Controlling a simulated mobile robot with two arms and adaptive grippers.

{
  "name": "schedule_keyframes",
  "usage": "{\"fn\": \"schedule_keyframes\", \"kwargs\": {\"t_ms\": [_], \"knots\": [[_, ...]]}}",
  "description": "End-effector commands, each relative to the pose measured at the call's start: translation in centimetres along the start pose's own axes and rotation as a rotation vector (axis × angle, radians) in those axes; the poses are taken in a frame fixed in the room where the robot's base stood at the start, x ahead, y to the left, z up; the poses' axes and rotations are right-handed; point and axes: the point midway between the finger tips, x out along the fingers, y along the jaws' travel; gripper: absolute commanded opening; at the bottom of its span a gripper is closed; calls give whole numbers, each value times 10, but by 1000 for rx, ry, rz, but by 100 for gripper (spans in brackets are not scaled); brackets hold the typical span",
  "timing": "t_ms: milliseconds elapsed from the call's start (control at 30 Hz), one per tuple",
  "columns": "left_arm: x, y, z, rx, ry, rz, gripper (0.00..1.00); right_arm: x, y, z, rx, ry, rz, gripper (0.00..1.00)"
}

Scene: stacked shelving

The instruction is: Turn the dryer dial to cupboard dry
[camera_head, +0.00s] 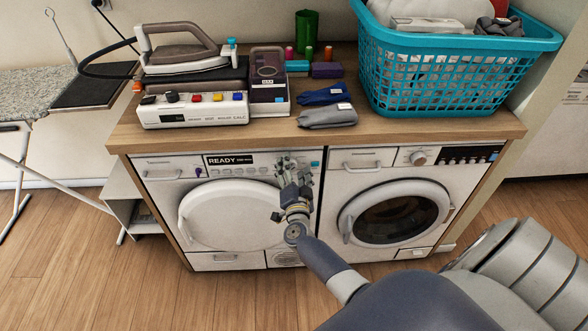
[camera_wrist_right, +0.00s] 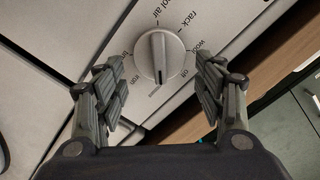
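The dryer (camera_head: 225,212) is the left white machine under the wooden top, with a lit "READY" display (camera_head: 231,160). My right gripper (camera_head: 291,168) is in front of the right end of its panel and hides the dial in the head view. In the right wrist view the dial (camera_wrist_right: 157,58) is a round white knob with a raised grip bar standing nearly upright in the picture. Labels around it include "cool air", "rack", "off" and "iron"; some are hidden or cut off. My right gripper (camera_wrist_right: 159,78) is open, its fingers on either side of the dial, seemingly apart from it. My left gripper is not in view.
The washer (camera_head: 393,211) stands right of the dryer. The floor in front is clear.

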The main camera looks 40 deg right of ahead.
Motion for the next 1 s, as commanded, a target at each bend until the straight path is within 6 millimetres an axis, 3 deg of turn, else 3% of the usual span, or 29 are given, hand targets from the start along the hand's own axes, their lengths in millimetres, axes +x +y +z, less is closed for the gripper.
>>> {"fn": "schedule_keyframes", "kwargs": {"t_ms": [367,800,1000], "knots": [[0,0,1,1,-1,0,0,-9,0,1,1,-1,0,64],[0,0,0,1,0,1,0,-94,1,1,0,-2,2,64],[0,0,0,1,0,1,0,-116,1,0,-1,-1,1,64]]}}
